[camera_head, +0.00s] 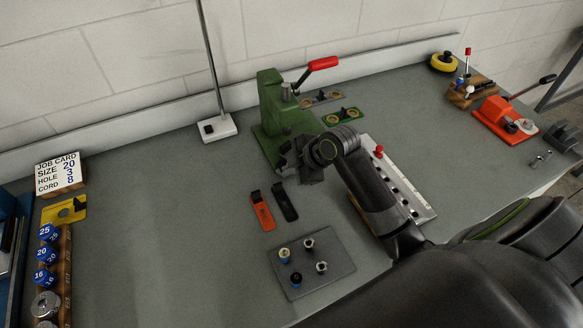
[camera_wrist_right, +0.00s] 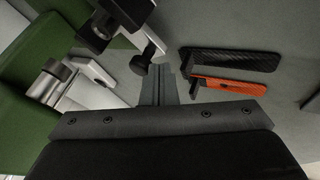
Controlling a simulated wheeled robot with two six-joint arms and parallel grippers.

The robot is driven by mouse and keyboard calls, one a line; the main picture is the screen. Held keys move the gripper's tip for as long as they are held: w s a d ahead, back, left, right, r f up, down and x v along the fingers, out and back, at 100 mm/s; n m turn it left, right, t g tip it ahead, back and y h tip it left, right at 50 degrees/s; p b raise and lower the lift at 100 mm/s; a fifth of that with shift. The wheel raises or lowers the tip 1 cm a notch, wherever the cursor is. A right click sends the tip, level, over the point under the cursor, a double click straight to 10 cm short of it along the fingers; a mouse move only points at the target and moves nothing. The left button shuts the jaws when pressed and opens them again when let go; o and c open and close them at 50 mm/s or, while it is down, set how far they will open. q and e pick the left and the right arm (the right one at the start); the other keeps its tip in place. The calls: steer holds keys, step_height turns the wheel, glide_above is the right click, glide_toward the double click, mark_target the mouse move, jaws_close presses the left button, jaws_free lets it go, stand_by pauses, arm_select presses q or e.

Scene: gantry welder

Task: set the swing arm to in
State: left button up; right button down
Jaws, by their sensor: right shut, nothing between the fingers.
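A green press (camera_head: 285,120) with a red-knobbed lever stands at the back middle of the bench. My right gripper (camera_head: 287,163) is at its front, partly hiding its lower part. In the right wrist view, the shut, empty fingers (camera_wrist_right: 164,84) point at the press's metal parts. A silver piece with a black knob (camera_wrist_right: 142,59) is just beyond the fingertips, to their left. It may be the swing arm, but I cannot tell for sure, nor whether the fingers touch it. Another silver fitting (camera_wrist_right: 75,82) sits further left against the green body. My left gripper is out of view.
An orange strip (camera_head: 262,211) and a black strip (camera_head: 285,202) lie in front of the press. A grey plate (camera_head: 327,261) with several small fittings is nearer. A perforated metal plate (camera_head: 424,213) lies under my right arm. The bench's left middle is clear.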

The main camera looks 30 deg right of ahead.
steer(key=w+m, duration=0.1)
steer(key=w+a+h+p, duration=0.1)
steer(key=w+a+m+p, duration=0.1)
steer(key=w, duration=0.1)
steer(key=shift+r+m+t, duration=0.2)
steer(key=shift+m+t, duration=0.1)
steer(key=shift+w+a+f+m+h, duration=0.1)
steer(key=shift+w+f+m+h, duration=0.1)
steer(key=shift+w+m+h, duration=0.4)
steer(key=shift+p, duration=0.35)
